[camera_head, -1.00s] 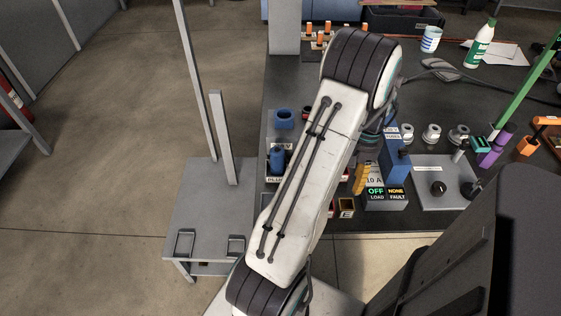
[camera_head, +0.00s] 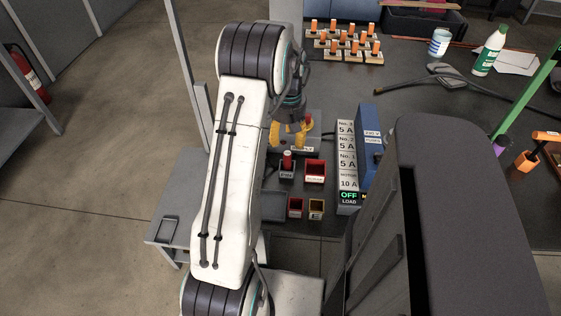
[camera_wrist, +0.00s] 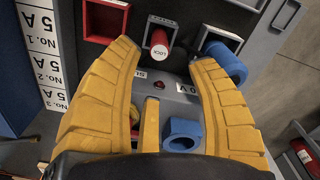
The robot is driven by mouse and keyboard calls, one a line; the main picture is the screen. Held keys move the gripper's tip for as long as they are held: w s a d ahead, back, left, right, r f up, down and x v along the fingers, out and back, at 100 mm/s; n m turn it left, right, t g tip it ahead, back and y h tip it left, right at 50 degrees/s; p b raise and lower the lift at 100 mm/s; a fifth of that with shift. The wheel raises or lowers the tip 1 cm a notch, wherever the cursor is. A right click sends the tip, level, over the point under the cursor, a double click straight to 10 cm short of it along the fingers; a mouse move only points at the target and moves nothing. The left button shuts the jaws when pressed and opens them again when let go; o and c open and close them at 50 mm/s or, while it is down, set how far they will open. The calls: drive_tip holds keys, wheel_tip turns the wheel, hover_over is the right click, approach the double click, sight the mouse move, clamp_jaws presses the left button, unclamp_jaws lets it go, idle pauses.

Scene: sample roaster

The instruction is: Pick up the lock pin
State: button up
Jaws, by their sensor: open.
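The lock pin is a red cylinder with a pale end marked LOCK (camera_wrist: 160,46). In the wrist view it stands out of a small dark holder, between my fingertips and slightly beyond them. In the head view the red pin (camera_head: 287,158) stands upright in a small labelled holder (camera_head: 287,174). My gripper (camera_head: 288,142) has yellow fingers, spread open and empty, close above the pin. In the wrist view my gripper (camera_wrist: 166,54) has one finger on each side of the pin, with no clear contact.
A red open bin (camera_wrist: 104,20) is close beside the left finger. The blue fuse box (camera_head: 368,140) stands right of the holders.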

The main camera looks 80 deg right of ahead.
sight(287, 153)
drive_tip(key=shift+n, duration=1.2)
drive_tip(key=shift+f+n, duration=0.3)
drive_tip(key=shift+f, duration=3.35)
clamp_jaws()
